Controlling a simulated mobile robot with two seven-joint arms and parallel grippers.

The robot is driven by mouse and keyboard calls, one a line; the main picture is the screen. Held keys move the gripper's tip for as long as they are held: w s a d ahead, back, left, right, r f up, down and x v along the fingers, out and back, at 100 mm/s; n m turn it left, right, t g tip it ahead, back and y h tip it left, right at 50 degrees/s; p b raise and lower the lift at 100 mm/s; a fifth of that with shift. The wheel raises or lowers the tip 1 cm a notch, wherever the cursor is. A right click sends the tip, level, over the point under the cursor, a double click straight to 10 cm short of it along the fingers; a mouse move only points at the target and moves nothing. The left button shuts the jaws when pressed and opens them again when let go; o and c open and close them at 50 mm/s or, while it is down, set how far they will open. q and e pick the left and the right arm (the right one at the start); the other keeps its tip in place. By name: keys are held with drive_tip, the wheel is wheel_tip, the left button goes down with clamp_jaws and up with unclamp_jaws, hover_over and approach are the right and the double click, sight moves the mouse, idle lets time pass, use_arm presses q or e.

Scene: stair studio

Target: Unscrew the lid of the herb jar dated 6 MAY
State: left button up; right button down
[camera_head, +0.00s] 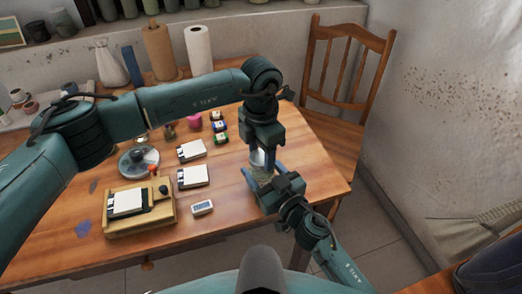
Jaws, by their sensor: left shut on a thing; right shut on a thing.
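A small jar (262,173) with a greenish body and a pale top is at the right part of the table. My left gripper (259,150) points down from above and is shut on its pale top, which looks like the lid. My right gripper (262,179), with blue fingers, is shut around the jar's body from the front right. The two grippers hide most of the jar, and no date on it can be read. I cannot tell whether the lid is loose or whether the jar touches the table.
Small jars with coloured lids (219,127), white cards (193,177), a small white device (202,208), a wooden tray (165,217) and a round grey dish (126,167) lie to the left. A chair (344,105) stands behind the table's right end. The table's right corner is clear.

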use_arm(q)
drive_tip(key=n, duration=0.6)
drive_tip(key=shift+n, duration=0.4)
drive_tip(key=n, duration=1.2)
drive_tip(key=shift+n, duration=0.3)
drive_tip(key=n, duration=0.4)
drive_tip(key=shift+r, duration=0.1)
drive_tip(key=shift+r, duration=0.2)
drive_tip(key=shift+r, duration=0.9)
